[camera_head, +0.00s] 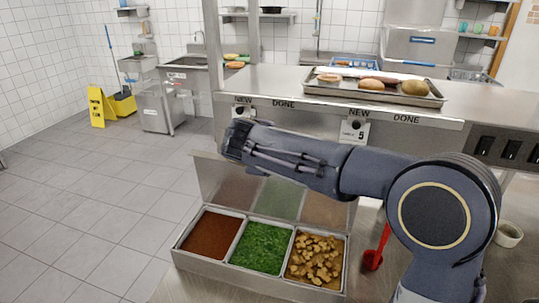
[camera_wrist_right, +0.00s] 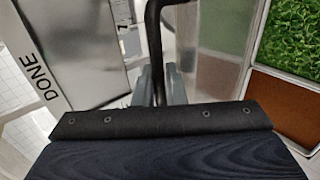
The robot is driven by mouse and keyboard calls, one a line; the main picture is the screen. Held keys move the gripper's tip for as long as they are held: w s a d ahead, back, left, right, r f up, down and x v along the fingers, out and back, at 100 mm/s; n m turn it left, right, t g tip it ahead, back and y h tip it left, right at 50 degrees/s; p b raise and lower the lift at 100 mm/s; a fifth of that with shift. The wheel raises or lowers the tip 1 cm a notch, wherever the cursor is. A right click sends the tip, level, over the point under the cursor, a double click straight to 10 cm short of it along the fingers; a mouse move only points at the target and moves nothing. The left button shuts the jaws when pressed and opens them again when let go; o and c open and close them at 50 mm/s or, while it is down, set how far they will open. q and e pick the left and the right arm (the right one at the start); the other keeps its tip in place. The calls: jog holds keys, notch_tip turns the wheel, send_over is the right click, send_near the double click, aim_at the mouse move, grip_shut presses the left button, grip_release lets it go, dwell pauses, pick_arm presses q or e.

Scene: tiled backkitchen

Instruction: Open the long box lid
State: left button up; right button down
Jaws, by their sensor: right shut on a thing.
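The long metal box (camera_head: 258,277) stands on the counter with three compartments of brown, green and tan chunky food in view. Its shiny lid (camera_head: 208,178) is raised steeply along the far side and reflects the food; my right arm covers part of its upper edge. In the right wrist view the lid (camera_wrist_right: 217,75) is beside the green and brown compartments. My right gripper (camera_wrist_right: 160,86) is shut on a dark bar, seemingly the lid handle (camera_wrist_right: 153,35), between its fingers. In the head view its fingertips are hidden. My left gripper is not in view.
A steel shelf (camera_head: 260,85) behind the box carries a tray (camera_head: 380,96) with bread and patties. A red utensil (camera_head: 374,256) lies right of the box, and a small round bowl (camera_head: 508,234) stands farther right. Open floor lies to the left.

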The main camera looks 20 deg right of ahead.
jog(key=c, duration=1.6)
grip_release()
jog(key=shift+c, duration=0.2)
jog(key=shift+s, duration=0.1)
jog(key=shift+s+a+r, duration=0.2)
jog(key=shift+a+r, duration=0.05)
jog(key=shift+r, duration=0.05)
jog(key=b+v, duration=0.1)
jog(key=v, duration=0.6)
jog(key=shift+d, duration=0.1)
